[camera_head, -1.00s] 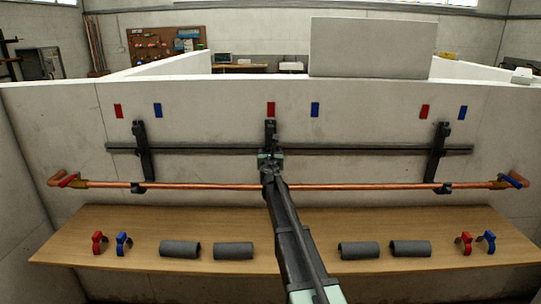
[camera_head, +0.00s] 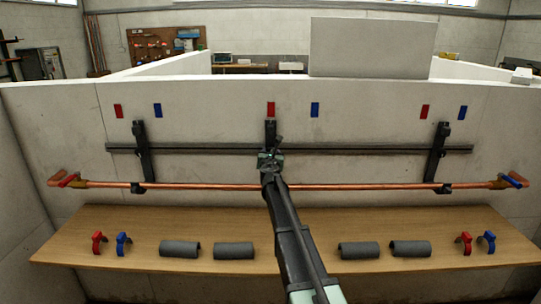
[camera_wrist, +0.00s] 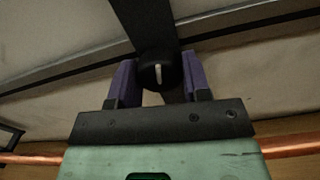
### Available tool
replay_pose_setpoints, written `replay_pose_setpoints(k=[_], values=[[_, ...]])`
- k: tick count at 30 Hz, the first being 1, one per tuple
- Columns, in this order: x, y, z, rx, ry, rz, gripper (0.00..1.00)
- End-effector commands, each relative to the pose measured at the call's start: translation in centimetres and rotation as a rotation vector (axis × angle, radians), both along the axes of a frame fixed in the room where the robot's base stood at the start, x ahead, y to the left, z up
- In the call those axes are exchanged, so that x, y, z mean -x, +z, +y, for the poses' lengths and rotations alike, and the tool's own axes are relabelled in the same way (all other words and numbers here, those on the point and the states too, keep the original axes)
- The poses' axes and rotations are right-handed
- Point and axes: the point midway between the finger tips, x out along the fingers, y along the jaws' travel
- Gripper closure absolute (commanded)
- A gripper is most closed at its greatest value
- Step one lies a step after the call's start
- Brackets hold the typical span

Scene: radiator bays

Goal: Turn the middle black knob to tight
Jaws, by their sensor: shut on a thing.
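The middle black knob (camera_wrist: 158,73) is round with a white mark, seen in the wrist view on the dark middle bracket (camera_wrist: 148,22). The mark stands nearly upright in that view. My gripper (camera_wrist: 158,66) has its two purple fingers on either side of the knob and is shut on it. In the head view my gripper (camera_head: 270,160) is at the middle bracket (camera_head: 270,132), and my wrist hides the knob there. A red tag (camera_head: 271,109) and a blue tag (camera_head: 315,110) are on the wall above.
A copper pipe (camera_head: 345,187) crosses below the dark rail (camera_head: 360,150). Left bracket (camera_head: 143,155) and right bracket (camera_head: 436,155) stand clear of my arm. The wooden shelf (camera_head: 130,218) below holds grey pipe covers (camera_head: 180,249) and red and blue clips (camera_head: 97,242).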

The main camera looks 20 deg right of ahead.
Motion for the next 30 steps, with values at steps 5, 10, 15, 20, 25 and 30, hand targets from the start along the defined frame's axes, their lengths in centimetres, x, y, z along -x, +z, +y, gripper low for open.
replay_pose_setpoints(k=[5, 10, 15, 20, 25, 30], values=[[0.01, -0.01, 0.05, -0.119, 0.000, -0.055, 0.80], [0.01, 0.01, 0.08, -0.261, 0.000, -0.121, 0.80], [0.00, 0.02, 0.11, -0.409, 0.000, -0.189, 0.80], [-0.01, 0.04, 0.14, -0.547, 0.000, -0.252, 0.80], [-0.02, 0.06, 0.16, -0.694, 0.000, -0.320, 0.80], [-0.02, 0.08, 0.18, -0.840, 0.000, -0.388, 0.80]])
